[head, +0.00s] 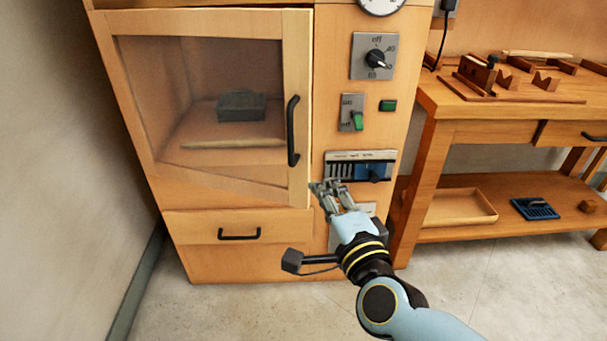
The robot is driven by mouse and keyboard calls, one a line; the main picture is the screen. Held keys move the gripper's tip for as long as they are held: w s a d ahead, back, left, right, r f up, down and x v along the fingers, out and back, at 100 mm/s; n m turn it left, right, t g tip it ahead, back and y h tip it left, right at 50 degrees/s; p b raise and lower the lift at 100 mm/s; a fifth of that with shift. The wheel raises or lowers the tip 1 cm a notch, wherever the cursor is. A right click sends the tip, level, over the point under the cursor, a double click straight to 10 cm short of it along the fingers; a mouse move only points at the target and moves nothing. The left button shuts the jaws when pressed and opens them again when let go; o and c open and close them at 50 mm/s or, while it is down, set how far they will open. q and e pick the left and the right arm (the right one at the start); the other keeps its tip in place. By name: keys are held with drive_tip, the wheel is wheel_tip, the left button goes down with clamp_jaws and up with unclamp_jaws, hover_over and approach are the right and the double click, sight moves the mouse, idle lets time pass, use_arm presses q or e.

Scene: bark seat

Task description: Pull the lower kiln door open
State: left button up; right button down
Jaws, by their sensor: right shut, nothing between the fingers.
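The wooden kiln cabinet has a large upper door with a window (299,60) and a black vertical handle (293,131). This door's bottom rail slants, and it looks slightly ajar. Below it is a low wooden front panel (190,228) with a black horizontal handle (239,237). This lower front looks flush with the cabinet. My right gripper (324,190) is shut and empty. In the picture it is right of the lower handle and just below the control panel, apart from both handles. My left gripper is out of view.
Right of the doors are a dial knob (376,59), a green switch (357,121) and a slotted panel (345,167). A wooden workbench (436,150) stands to the right, with a tray (462,220) on its shelf. A wall (50,180) closes the left. Floor in front is clear.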

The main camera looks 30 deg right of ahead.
approach(298, 146)
drive_tip(key=p+x, duration=0.1)
drive_tip(key=x, duration=0.3)
drive_tip(key=shift+w, duration=0.15)
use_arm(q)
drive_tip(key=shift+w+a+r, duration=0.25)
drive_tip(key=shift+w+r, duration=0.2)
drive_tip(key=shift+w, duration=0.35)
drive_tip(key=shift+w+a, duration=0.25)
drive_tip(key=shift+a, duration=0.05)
use_arm(e)
drive_tip(key=shift+s+a, duration=0.2)
drive_tip(key=shift+a, duration=0.15)
